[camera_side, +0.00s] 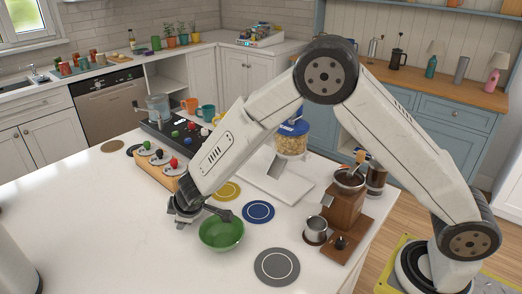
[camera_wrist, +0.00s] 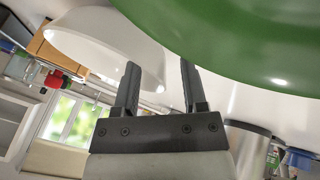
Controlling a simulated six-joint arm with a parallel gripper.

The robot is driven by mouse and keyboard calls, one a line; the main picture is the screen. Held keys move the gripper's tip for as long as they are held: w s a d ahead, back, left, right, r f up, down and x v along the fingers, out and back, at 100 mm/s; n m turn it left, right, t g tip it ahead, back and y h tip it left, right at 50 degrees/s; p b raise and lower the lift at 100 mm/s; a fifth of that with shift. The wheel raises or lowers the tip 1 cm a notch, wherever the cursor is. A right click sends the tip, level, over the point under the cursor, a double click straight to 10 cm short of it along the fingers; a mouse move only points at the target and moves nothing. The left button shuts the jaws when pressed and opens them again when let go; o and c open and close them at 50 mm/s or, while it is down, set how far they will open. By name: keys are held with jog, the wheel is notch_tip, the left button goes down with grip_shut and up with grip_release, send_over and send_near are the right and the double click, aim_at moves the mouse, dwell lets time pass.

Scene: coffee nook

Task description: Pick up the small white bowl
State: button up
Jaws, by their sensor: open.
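The small white bowl (camera_wrist: 98,35) is at the upper left of the wrist view. Its lower right edge passes behind my left finger and shows in the gap between the fingers. I cannot tell whether its wall is between the jaws or beyond them. I do not make it out in the side view. My gripper (camera_wrist: 159,68) is open, and I see no grip on anything. In the side view my gripper (camera_side: 186,212) is low over the white counter, just left of the green bowl (camera_side: 222,232). The green bowl also fills the upper right of the wrist view (camera_wrist: 240,40).
A blue disc (camera_side: 258,212) and a grey disc (camera_side: 277,266) lie right of the green bowl. A wooden coffee grinder (camera_side: 345,205) and a metal cup (camera_side: 316,229) stand farther right. A wooden holder (camera_side: 168,172) with several items is behind my gripper. The front left counter (camera_side: 90,220) is clear.

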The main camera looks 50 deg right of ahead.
jog(key=shift+w+f, duration=0.15)
jog(key=shift+f, duration=0.1)
dwell(0.3)
grip_shut()
jog(key=shift+f, duration=0.1)
dwell(1.2)
